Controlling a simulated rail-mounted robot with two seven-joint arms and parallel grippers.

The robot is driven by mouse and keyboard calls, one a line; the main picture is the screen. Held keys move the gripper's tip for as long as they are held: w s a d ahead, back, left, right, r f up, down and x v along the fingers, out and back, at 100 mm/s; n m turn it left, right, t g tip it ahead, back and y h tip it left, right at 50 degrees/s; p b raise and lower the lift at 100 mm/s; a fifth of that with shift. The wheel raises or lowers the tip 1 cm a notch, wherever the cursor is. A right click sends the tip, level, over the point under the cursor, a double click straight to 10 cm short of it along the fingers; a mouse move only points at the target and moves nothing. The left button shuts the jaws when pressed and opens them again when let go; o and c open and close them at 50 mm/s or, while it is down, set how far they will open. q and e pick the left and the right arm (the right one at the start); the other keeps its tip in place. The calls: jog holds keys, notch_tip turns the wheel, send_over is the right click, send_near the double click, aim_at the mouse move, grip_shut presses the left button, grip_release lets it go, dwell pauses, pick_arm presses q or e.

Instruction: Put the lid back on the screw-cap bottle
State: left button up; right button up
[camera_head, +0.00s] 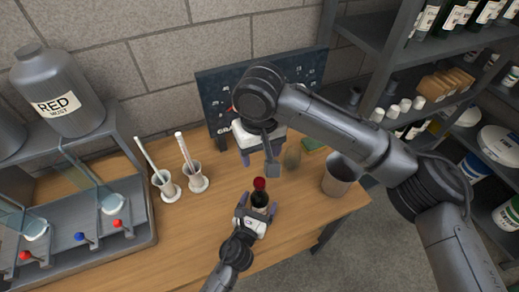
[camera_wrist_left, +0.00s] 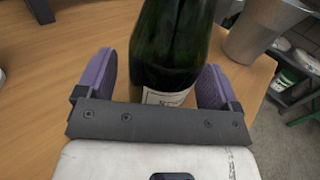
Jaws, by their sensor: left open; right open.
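The dark green bottle (camera_wrist_left: 172,45) stands between the two purple fingers of my left gripper (camera_wrist_left: 158,85) in the left wrist view, with a pale label low on it; its top is out of that view. In the head view, the bottle (camera_head: 260,199) has a red top (camera_head: 259,184); I cannot tell whether this is the lid resting on it or fully seated. My left gripper is open around the bottle. My right gripper (camera_head: 263,156) is open behind the bottle, higher in the picture, partly hidden by its own arm. I see nothing held in it.
A grey metal bucket (camera_head: 340,175) stands right of the bottle on the wooden table (camera_head: 205,228). Two cylinders with sticks (camera_head: 163,184) stand to the left, beside a grey tray (camera_head: 103,258). A dark board (camera_head: 216,86) is at the back.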

pick_arm(q)
jog(key=shift+s+a, duration=0.15)
jog(key=shift+s, duration=0.3)
jog(key=v, duration=1.3)
